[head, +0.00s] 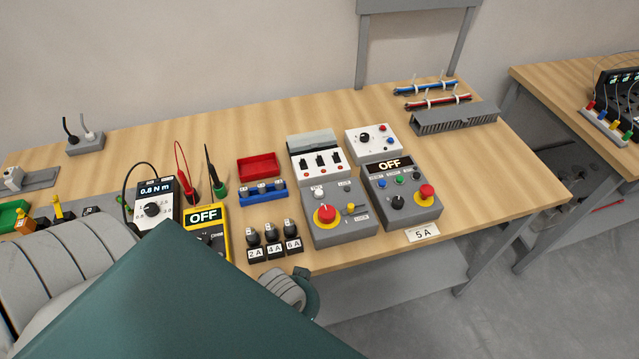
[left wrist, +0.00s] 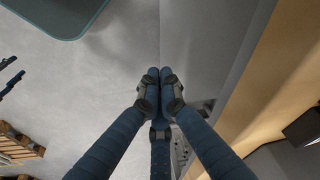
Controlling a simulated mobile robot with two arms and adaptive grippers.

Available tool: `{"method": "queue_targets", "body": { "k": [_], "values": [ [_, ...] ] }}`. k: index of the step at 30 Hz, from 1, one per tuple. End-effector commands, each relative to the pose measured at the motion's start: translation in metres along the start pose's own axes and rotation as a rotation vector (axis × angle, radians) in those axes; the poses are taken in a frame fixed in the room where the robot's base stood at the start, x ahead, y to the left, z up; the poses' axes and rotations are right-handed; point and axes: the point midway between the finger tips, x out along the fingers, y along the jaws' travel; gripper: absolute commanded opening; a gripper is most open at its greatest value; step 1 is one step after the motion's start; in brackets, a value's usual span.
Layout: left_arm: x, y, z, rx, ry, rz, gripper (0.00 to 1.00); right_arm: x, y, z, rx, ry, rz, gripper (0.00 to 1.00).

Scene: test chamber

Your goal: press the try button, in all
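No try label is legible, so I cannot tell which button it is. One grey control box (head: 341,237) has a white button (head: 319,193), a red mushroom button (head: 325,214) on yellow and a small yellow part (head: 351,208). The grey box to its right (head: 412,213) has an OFF display (head: 389,165), blue and green buttons, a black knob (head: 397,202) and a red mushroom button (head: 426,192). My left gripper (left wrist: 161,78) has its fingers together, empty, over the floor beside the bench; it is not visible in the head view. My right gripper is not in view.
My teal arm part covers the bench's lower left.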

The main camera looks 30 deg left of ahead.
Motion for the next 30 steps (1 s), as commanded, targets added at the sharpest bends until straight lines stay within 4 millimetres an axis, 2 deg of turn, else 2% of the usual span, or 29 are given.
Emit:
{"method": "queue_targets", "body": {
  "k": [1, 3, 7, 9, 14, 18, 21, 24, 30],
  "values": [
    [-0.03, -0.003, -0.012, 0.005, 0.019, -0.004, 0.0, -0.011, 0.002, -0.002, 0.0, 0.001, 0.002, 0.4],
    [-0.062, -0.007, -0.026, 0.019, 0.044, -0.009, 0.0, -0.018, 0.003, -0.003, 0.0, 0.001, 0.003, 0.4],
    [-0.117, -0.018, -0.059, 0.085, 0.121, -0.026, 0.0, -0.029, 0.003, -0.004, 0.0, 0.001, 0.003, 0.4],
    [-0.138, -0.026, -0.085, 0.161, 0.185, -0.04, 0.0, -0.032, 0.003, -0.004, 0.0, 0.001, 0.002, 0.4],
    [-0.154, -0.046, -0.143, 0.349, 0.318, -0.074, 0.0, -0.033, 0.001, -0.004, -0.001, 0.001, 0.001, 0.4],
    [-0.162, -0.074, -0.186, 0.485, 0.4, -0.114, 0.0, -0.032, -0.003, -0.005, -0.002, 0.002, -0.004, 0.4],
    [-0.171, -0.099, -0.211, 0.559, 0.438, -0.146, 0.0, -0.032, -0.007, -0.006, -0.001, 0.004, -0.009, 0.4],
    [-0.181, -0.123, -0.231, 0.611, 0.464, -0.177, 0.0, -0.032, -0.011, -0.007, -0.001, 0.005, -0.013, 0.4],
    [-0.199, -0.158, -0.253, 0.659, 0.487, -0.221, 0.0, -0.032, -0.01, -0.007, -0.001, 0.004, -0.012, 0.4]
  ]
}}
